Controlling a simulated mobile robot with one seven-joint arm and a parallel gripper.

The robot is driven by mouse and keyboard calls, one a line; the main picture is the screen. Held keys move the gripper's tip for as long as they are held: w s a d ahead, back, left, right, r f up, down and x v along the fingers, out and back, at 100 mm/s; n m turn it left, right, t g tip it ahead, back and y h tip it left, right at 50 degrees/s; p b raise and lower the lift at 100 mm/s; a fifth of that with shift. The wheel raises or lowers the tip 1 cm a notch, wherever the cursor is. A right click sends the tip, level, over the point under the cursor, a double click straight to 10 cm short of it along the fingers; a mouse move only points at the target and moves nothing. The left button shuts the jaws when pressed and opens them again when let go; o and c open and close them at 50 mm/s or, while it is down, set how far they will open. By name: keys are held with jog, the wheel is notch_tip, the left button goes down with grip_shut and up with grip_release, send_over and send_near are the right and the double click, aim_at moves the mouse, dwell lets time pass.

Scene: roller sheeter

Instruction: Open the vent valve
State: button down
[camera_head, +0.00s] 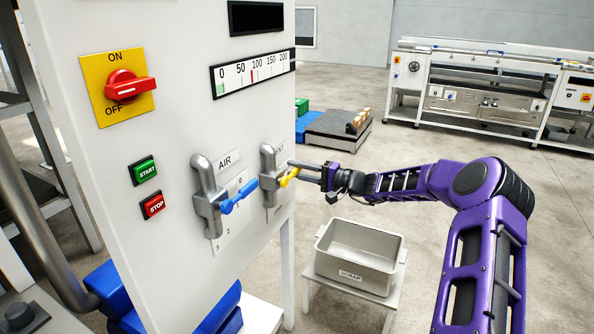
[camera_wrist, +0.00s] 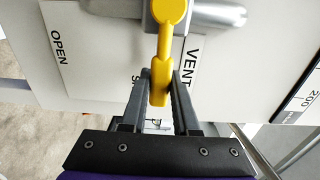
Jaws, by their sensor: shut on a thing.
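The vent valve is a grey pipe body (camera_head: 269,176) with a yellow handle (camera_head: 288,178), on the right part of the panel. In the wrist view the yellow handle (camera_wrist: 165,50) runs from its round pivot down between my fingers. My gripper (camera_head: 296,166) is shut on the handle's free end, and it also shows in the wrist view (camera_wrist: 161,88). A plate beside the valve reads VENT and OPEN (camera_wrist: 66,45) in the wrist view; its remaining word is partly hidden by my finger.
The AIR valve with a blue handle (camera_head: 240,196) is close on the left. A red ON/OFF switch (camera_head: 128,88), START (camera_head: 145,170) and STOP (camera_head: 153,205) buttons are on the same panel. A SCRAP bin (camera_head: 355,262) on a stand is below my arm.

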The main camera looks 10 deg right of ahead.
jog(key=shift+f, duration=0.15)
dwell(0.3)
jog(key=s+a+f+m+p, duration=0.4)
jog(key=s+f+m+p, duration=0.2)
jog(key=m, duration=1.2)
jog(key=shift+a+f+p, duration=0.2)
jog(key=shift+f+p, duration=0.4)
jog(key=shift+p, duration=0.1)
jog(key=shift+s+a, duration=0.1)
jog(key=c, duration=0.7)
grip_release()
jog(key=shift+o, duration=0.2)
jog(key=v, duration=1.7)
jog(key=shift+s+d, duration=0.15)
jog(key=shift+d, duration=0.05)
